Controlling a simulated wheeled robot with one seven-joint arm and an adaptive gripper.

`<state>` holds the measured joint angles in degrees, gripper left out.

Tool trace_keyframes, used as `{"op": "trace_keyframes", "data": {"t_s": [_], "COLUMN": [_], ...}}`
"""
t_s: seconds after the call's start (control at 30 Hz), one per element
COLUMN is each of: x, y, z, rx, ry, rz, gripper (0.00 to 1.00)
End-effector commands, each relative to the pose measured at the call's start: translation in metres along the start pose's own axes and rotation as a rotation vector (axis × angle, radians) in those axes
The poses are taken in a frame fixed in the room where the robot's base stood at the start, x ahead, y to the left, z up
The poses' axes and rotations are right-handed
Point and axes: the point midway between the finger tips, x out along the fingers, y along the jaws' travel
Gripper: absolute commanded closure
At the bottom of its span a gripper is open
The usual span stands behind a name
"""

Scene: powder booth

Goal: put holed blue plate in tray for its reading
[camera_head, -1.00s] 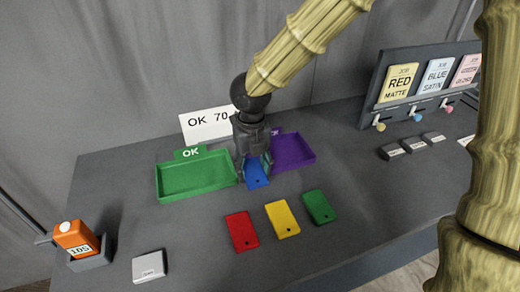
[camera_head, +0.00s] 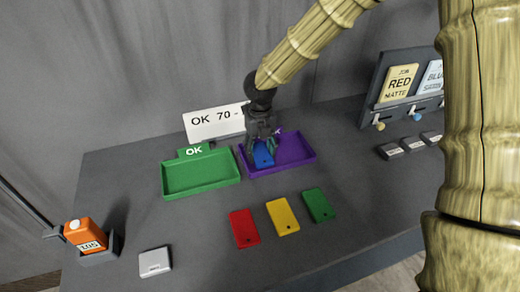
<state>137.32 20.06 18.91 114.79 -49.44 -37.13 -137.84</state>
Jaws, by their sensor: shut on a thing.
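The holed blue plate (camera_head: 263,155) is between the fingers of my gripper (camera_head: 264,146), which is shut on it. The plate is over the left part of the purple tray (camera_head: 303,160); I cannot tell whether it touches the tray floor. The green tray (camera_head: 196,188), marked OK, lies to the left and is empty. A white sign (camera_head: 213,122) behind the trays reads "OK 70" and more, partly hidden by my gripper. An orange gauge (camera_head: 85,235) showing 105 or similar stands at the front left.
Red (camera_head: 244,228), yellow (camera_head: 282,216) and green (camera_head: 318,205) holed plates lie in front of the trays. A small white block (camera_head: 154,262) is at the front left. A job-card rack (camera_head: 400,88) with small grey blocks (camera_head: 391,151) before it is at right.

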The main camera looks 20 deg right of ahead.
Motion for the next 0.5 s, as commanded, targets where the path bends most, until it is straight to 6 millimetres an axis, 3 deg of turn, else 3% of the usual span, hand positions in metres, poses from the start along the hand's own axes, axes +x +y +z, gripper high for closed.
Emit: {"op": "trace_keyframes", "data": {"t_s": [0.47,0.5], "x": [0.0099,0.0098], "y": [0.0002,0.0001], "z": [0.0001,0.0002], "rx": [-0.001,-0.001], "ry": [-0.001,-0.001], "rz": [0.0,0.0], "gripper": [0.78,0.41]}}
